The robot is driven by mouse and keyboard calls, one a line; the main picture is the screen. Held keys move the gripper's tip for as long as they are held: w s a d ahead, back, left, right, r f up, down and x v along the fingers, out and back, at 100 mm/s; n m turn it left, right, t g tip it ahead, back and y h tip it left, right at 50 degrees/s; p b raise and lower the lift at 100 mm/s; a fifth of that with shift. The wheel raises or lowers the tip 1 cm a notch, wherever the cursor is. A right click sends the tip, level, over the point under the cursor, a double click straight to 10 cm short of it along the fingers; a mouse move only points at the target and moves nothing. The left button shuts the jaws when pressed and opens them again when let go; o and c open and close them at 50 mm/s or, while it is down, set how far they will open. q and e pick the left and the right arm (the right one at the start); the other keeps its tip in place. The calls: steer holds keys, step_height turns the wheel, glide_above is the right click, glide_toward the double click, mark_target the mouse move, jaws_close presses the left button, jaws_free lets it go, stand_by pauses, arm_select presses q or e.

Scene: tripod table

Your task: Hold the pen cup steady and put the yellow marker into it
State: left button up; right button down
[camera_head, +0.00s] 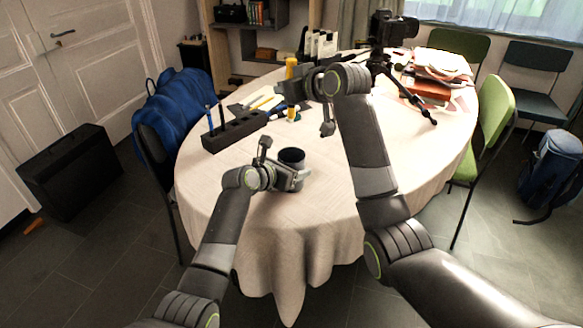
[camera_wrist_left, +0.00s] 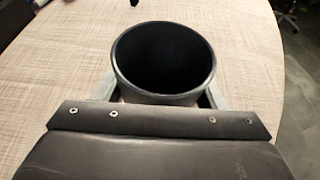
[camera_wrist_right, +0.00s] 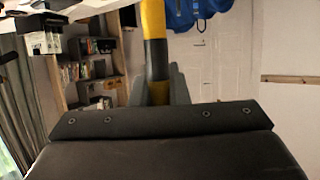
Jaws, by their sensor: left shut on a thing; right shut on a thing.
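The dark, round pen cup (camera_head: 291,157) stands upright near the table's front edge. In the left wrist view the cup (camera_wrist_left: 163,62) shows its open mouth, and its inside looks empty. My left gripper (camera_head: 286,170) is shut on the cup, one finger on each side. The yellow marker (camera_head: 291,68) is upright in my right gripper (camera_head: 291,91), raised above the table behind the cup. In the right wrist view the marker (camera_wrist_right: 154,52), yellow with black bands, stands between the fingers. The gripper hides its middle in the head view.
A black slotted block (camera_head: 235,131) with blue pens stands left of the cup. Papers (camera_head: 258,100) lie behind it. A camera tripod (camera_head: 385,65) and a stack of books (camera_head: 432,78) occupy the back right. The tablecloth right of the cup is clear.

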arm_select(q)
steer(key=shift+c, duration=0.9)
arm_select(e)
step_height(320, 180, down, 13)
stand_by(0.8)
steer(key=c, duration=1.3)
jaws_free()
steer(key=v, duration=1.2)
